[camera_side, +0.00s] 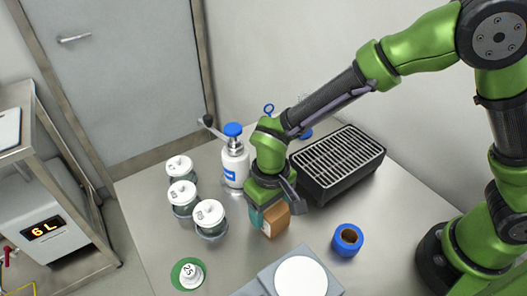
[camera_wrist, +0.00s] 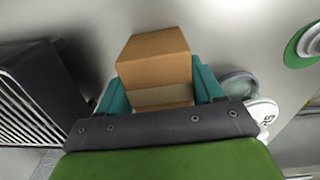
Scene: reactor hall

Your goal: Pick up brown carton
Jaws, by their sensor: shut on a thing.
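The brown carton (camera_side: 275,219) is at the middle of the metal table in the side view, under the end of my green arm. In the wrist view the carton (camera_wrist: 155,62) stands between the two teal fingers of my gripper (camera_wrist: 158,95). My gripper (camera_side: 264,213) is shut on the carton, with a finger against each side. The carton's lower part is hidden in the wrist view, and I cannot tell whether it touches the table.
A black grated box (camera_side: 338,162) stands close to the right of my gripper. Several lidded jars (camera_side: 211,218) and a white bottle with a blue cap (camera_side: 234,162) stand left. A blue roll (camera_side: 347,240), a scale (camera_side: 300,276) and a weight on a green disc (camera_side: 188,273) are nearer the front.

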